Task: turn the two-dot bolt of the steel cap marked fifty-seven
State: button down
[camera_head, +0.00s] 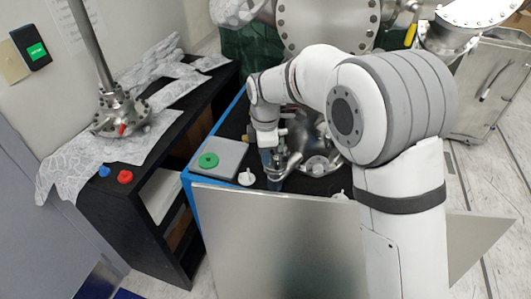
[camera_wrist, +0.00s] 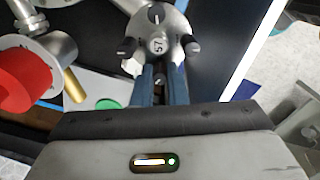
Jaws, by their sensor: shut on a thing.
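The steel cap (camera_wrist: 159,33) shows at the top centre of the wrist view, marked 57. It has several arms with dark bolts, one at its left (camera_wrist: 127,47), one at its right (camera_wrist: 192,47) and one at its top (camera_wrist: 155,14). My gripper (camera_wrist: 161,76) has its two blue-grey fingers shut on a bolt on the near side of the cap. That bolt is mostly hidden between the fingers, and its dots cannot be read. In the head view my gripper (camera_head: 274,166) points down over the dark table top, and the cap is hard to make out there.
A grey plate with a green ring (camera_head: 208,160) and a white knob (camera_head: 246,177) lie left of my gripper. Steel flanged parts (camera_head: 318,165) crowd its right. A red cylinder (camera_wrist: 25,80) is close by. A black bench (camera_head: 150,190) stands left, a large steel vessel (camera_head: 325,25) behind.

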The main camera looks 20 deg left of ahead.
jog(key=m, duration=0.4)
jog(key=shift+m, duration=2.3)
jog(key=c, duration=1.7)
grip_release()
jog(key=shift+r, duration=3.95)
